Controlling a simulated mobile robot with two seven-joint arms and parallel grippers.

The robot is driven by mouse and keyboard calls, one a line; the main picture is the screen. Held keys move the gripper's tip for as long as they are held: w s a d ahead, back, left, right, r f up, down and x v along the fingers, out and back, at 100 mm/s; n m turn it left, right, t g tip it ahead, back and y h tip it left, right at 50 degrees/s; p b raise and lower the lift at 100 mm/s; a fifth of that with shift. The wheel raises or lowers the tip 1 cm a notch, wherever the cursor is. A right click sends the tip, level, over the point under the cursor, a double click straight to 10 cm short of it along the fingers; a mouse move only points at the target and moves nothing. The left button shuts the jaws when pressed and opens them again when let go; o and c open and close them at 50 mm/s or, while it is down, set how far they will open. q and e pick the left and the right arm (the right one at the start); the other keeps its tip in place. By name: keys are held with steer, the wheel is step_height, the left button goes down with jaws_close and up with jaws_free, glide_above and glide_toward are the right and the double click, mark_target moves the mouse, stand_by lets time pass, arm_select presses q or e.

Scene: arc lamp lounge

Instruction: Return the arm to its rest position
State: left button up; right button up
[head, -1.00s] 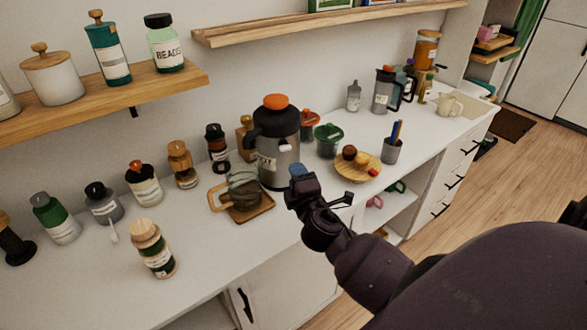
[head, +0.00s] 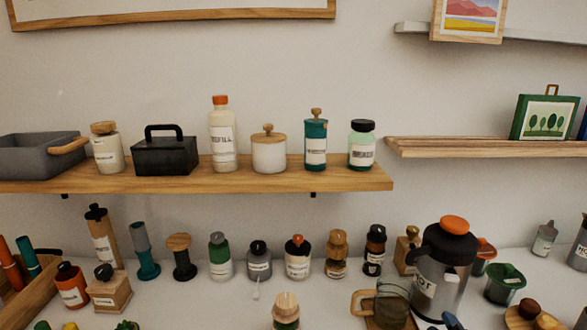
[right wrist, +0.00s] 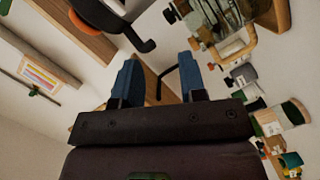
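My right gripper (right wrist: 159,82) shows in the right wrist view with its two blue fingers apart and nothing held between them. In the head view only a small blue fingertip of it (head: 452,321) shows at the bottom edge, in front of the steel jug (head: 432,285) with the orange knob. The rest of my right arm is out of the head view. My left gripper is in neither current view.
Several jars and bottles stand along the white counter (head: 205,300). A glass pot (head: 392,305) with a wooden handle stands left of the jug, close to the fingertip. A wooden shelf (head: 350,182) holding jars runs above the counter.

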steer(key=s+a+f+m+g+y, duration=0.1)
steer(key=s+f+m, duration=0.3)
steer(key=s+f, duration=0.4)
steer(key=s+a+f+m+g+y, duration=0.1)
steer(key=s+a+f+m+g, duration=0.2)
steer(key=s+f+m, duration=0.2)
steer(key=s+f, duration=0.3)
steer(key=s, duration=0.4)
steer(key=shift+a+f+g+y, duration=0.3)
steer(key=shift+a+g, duration=0.05)
steer(key=shift+g, duration=0.05)
